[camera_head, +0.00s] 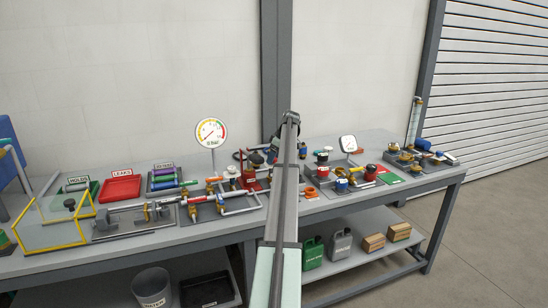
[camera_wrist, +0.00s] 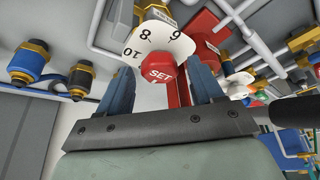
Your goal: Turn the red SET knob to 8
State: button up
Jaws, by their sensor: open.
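The red SET knob (camera_wrist: 160,74) shows in the wrist view, in front of a white dial plate (camera_wrist: 138,44) printed with 10, 8 and another numeral that looks like 6. The plate looks tilted in this view. My gripper (camera_wrist: 158,64) is open, with one blue finger to the left of the knob and one to the right. Gaps show on both sides, and I see no clear contact. The knob's pointer setting cannot be read. In the head view my arm runs up the middle to the bench's back area, and I cannot make out the SET knob there.
Blue-and-brass fittings (camera_wrist: 30,62) are at the left of the wrist view, and red and grey pipework crowds the right. In the head view, a round gauge (camera_head: 211,132), a red LEAKS tray (camera_head: 122,188) and a yellow frame (camera_head: 55,246) stand on the crowded bench.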

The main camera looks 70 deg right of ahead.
jog(key=c, duration=1)
jog(key=shift+c, duration=0.2)
jog(key=shift+a+m, duration=0.1)
jog(key=shift+m, duration=0.2)
jog(key=m+h, duration=0.1)
jog(key=m, duration=0.1)
jog(key=shift+a+m, duration=0.1)
jog(key=shift+m, duration=0.3)
jog(key=m+h, duration=0.1)
jog(key=m, duration=0.2)
jog(key=shift+w+m+g+h, duration=0.1)
jog(key=shift+m+g+h, duration=0.3)
jog(key=m+g, duration=0.1)
jog(key=m, duration=0.2)
jog(key=shift+w+a+h, duration=0.1)
jog(key=shift+h, duration=0.3)
jog(key=shift+m+g+h, duration=0.4)
jog(key=shift+m+g, duration=0.3)
jog(key=shift+m, duration=1.3)
